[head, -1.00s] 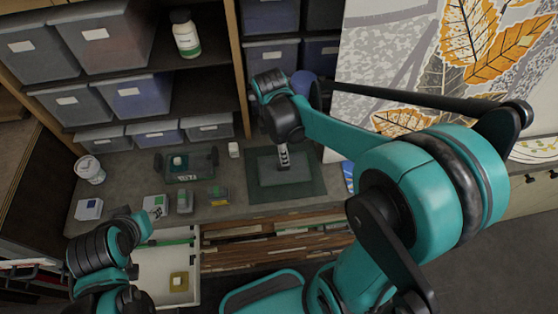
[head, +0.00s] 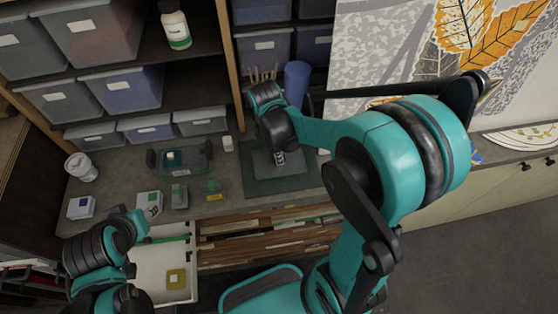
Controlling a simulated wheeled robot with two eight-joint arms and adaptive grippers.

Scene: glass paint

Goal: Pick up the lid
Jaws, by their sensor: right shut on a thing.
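My right gripper (head: 279,158) points down over a flat grey rectangular piece (head: 262,166), which I take to be the lid. The grey piece lies over the dark green mat (head: 252,187) on the bench. My right gripper is shut at this piece; its fingertips are small, and the exact grip is hard to see. I cannot tell whether the piece touches the mat. My left arm is at the lower left, above the open drawer; its gripper fingers do not show.
A dark-edged tray (head: 203,168) stands left of the mat, with several small boxes in front of it. A white cup (head: 82,166) stands at the left. A blue cylinder (head: 297,82) stands behind the right gripper. The white drawer (head: 157,258) is open.

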